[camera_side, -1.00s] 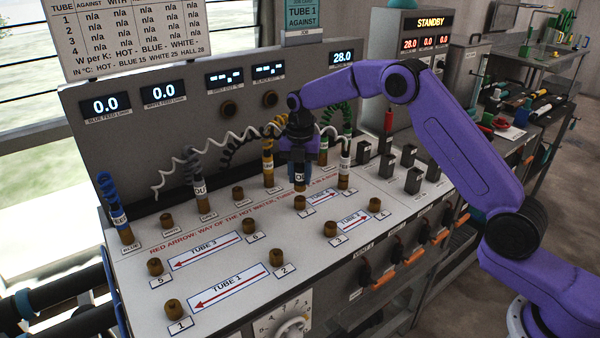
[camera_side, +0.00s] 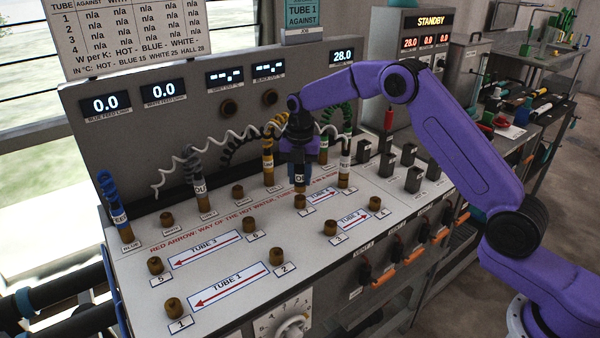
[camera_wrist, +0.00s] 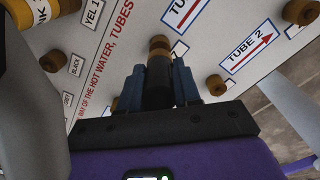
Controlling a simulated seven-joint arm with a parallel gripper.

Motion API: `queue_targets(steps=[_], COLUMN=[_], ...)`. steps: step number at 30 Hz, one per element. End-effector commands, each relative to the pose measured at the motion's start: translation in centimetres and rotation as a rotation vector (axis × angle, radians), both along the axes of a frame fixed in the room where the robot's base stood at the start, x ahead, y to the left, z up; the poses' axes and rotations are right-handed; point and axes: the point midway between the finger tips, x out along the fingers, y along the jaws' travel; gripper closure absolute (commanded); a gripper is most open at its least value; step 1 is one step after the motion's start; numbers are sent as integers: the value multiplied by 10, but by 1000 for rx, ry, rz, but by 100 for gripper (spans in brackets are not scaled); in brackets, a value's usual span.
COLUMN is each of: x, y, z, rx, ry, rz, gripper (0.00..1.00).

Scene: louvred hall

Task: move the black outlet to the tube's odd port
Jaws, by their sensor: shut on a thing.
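My gripper (camera_side: 299,172) is shut on a dark plug with a white label (camera_side: 300,182), which I take to be the black outlet. In the wrist view the blue fingers (camera_wrist: 159,90) close on both sides of its dark body (camera_wrist: 158,82). The job sign (camera_side: 304,15) reads TUBE 1 AGAINST.
Other hose plugs stand upright on the board: a blue one (camera_side: 115,212), a grey one (camera_side: 200,190), a yellow one (camera_side: 267,167) and one on a green hose (camera_side: 345,170). Coiled hoses hang behind. Black switches (camera_side: 413,180) stand at right. The front left is clear above the ports.

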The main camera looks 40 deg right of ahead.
Motion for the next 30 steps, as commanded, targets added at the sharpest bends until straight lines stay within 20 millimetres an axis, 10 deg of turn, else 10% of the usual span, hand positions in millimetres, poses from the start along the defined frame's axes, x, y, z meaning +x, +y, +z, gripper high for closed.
queue_targets(steps=[29,30], x=[0,0], y=[0,0], z=[-20,-20], rx=[0,0], ry=[0,0], rz=[0,0], gripper=[100,58])
